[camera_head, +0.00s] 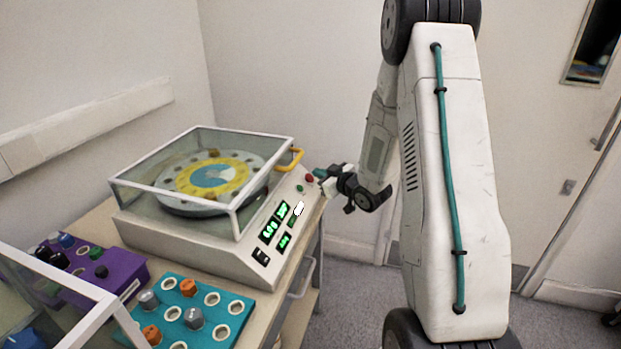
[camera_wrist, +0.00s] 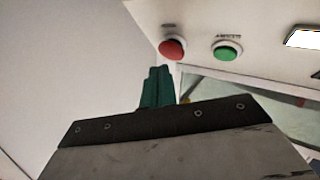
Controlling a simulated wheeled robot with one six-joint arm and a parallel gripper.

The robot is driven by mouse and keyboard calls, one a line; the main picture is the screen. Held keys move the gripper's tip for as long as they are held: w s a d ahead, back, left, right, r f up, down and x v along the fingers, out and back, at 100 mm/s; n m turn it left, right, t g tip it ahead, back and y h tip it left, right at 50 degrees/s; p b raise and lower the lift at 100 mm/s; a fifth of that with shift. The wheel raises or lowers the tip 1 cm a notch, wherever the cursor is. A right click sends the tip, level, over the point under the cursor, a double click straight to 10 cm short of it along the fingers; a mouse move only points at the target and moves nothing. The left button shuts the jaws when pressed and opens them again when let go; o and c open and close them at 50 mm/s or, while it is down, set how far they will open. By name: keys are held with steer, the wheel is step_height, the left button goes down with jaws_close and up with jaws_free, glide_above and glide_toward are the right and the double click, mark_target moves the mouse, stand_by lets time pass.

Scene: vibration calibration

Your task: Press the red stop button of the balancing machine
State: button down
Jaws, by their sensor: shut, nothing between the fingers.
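The balancing machine (camera_head: 222,240) stands on the table, with a clear lid over a round yellow and blue disc (camera_head: 212,178). Its red stop button (camera_head: 309,178) is at the far right end of the sloped front panel, beside a green button (camera_head: 300,188). In the wrist view the red button (camera_wrist: 172,48) is just beyond my fingertips, with the green button (camera_wrist: 227,51) to its right. My gripper (camera_head: 320,173) is shut and empty, its teal fingers (camera_wrist: 157,86) close to the red button. I cannot tell whether they touch it.
Lit green displays (camera_head: 271,229) sit lower on the panel. A yellow handle (camera_head: 291,160) is on the lid near my gripper. A teal tray (camera_head: 236,321) and a purple tray (camera_head: 127,268) with knobs stand in front.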

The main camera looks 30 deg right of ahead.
steer(key=s+d+r, duration=0.1)
steer(key=r, duration=0.1)
steer(key=s+d+r, duration=0.1)
steer(key=shift+s+r, duration=0.35)
steer(key=shift+f, duration=0.1)
stand_by(0.8)
